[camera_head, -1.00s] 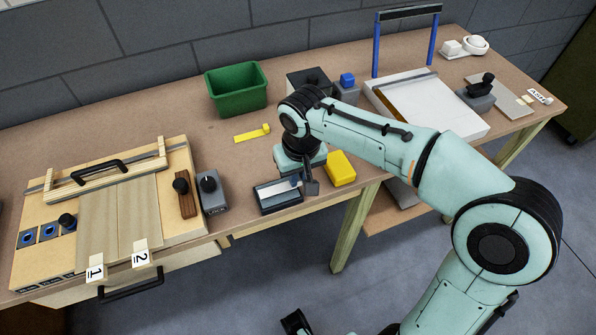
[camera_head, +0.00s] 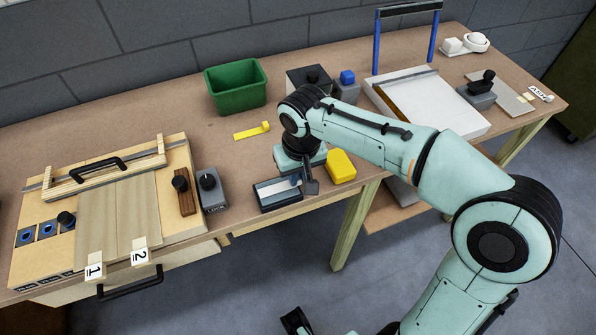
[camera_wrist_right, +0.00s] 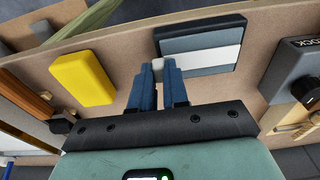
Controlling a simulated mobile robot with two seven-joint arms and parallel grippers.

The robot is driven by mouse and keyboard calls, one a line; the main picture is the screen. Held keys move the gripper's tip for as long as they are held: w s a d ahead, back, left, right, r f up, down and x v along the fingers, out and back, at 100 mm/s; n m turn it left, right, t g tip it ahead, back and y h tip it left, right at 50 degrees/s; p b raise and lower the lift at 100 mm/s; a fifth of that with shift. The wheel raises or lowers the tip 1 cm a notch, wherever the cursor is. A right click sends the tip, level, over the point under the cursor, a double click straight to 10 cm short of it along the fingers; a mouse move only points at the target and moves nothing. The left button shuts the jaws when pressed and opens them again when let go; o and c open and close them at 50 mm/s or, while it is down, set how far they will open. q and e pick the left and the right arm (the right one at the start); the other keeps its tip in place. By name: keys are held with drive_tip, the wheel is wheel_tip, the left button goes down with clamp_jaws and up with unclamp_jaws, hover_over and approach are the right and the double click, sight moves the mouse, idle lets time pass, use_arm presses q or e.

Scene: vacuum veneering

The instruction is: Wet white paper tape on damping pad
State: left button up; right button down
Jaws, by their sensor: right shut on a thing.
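The damping pad (camera_head: 279,201) is a dark-rimmed tray with a grey-blue surface at the table's front edge. It also shows in the right wrist view (camera_wrist_right: 204,32). The white paper tape (camera_wrist_right: 210,61) is a short white strip lying across the pad in that view. My right gripper (camera_wrist_right: 164,72) has its blue fingers shut on the tape's end at the pad's edge. In the head view my right gripper (camera_head: 308,184) is beside the pad's right side, partly hidden by its own wrist. Whether the tape is wet cannot be told.
A yellow block (camera_head: 341,166) lies right of the pad. A grey box with a knob (camera_head: 211,193) and the veneer board (camera_head: 118,215) stand left. Behind are a yellow strip (camera_head: 252,132), a green bin (camera_head: 236,88) and a dark box (camera_head: 300,80).

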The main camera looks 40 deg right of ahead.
idle(0.5)
drive_tip(key=shift+r, duration=0.2)
wheel_tip(320, 180, up, 4)
drive_tip(key=p, duration=0.3)
drive_tip(key=shift+f, duration=0.25)
wheel_tip(320, 180, up, 3)
drive_tip(key=p, duration=0.2)
drive_tip(key=shift+f+p, duration=0.2)
drive_tip(key=shift+p, duration=0.2)
wheel_tip(320, 180, up, 2)
drive_tip(key=shift+r+p, duration=0.25)
drive_tip(key=shift+p, duration=0.75)
